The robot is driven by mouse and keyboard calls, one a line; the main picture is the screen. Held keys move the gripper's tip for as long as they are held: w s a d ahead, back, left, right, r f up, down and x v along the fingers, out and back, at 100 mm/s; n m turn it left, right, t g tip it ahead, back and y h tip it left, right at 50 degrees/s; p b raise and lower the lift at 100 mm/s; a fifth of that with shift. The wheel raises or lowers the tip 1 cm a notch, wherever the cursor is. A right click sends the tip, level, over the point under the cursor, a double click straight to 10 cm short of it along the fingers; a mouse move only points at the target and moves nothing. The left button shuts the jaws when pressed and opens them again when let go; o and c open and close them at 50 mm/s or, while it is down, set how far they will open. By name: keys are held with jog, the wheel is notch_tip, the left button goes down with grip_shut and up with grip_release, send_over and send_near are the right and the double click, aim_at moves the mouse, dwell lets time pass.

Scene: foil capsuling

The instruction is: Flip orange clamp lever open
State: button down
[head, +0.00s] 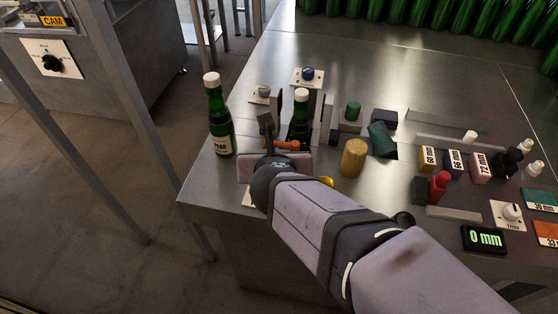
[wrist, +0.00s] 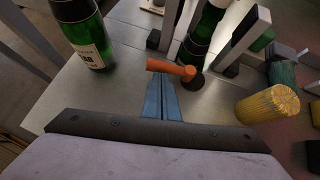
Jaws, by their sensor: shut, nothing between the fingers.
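The orange clamp lever (head: 284,145) lies roughly level in front of a green bottle (head: 299,128) with a white cap, which stands between grey uprights. In the wrist view the lever (wrist: 171,69) crosses just beyond my fingertips, its right end at a dark round pivot (wrist: 192,82). My gripper (wrist: 164,82) has its blue fingers shut together with nothing between them. The tips are at the near side of the lever, close to its middle; I cannot tell whether they touch. In the head view my wrist hides part of the clamp's front.
A labelled green bottle (head: 221,130) stands free to the left, near the table edge. A yellow cylinder (head: 353,158) stands right of the clamp, with a dark green piece (head: 381,139) beyond it. Coloured blocks, a red-handled part (head: 439,186) and a display (head: 484,239) are farther right.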

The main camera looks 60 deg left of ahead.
jog(key=shift+s+a+m+t+h, duration=0.15)
jog(key=shift+a+m+t+h, duration=0.35)
jog(key=shift+a+m+t, duration=0.4)
jog(key=shift+a+m+p, duration=0.15)
jog(key=shift+m+p, duration=0.15)
jog(key=shift+p, duration=0.05)
jog(key=shift+a, duration=0.1)
jog(key=shift+r, duration=0.2)
jog(key=p+v, duration=0.3)
jog(key=v, duration=0.6)
jog(key=shift+s+r, duration=0.2)
jog(key=shift+s, duration=0.2)
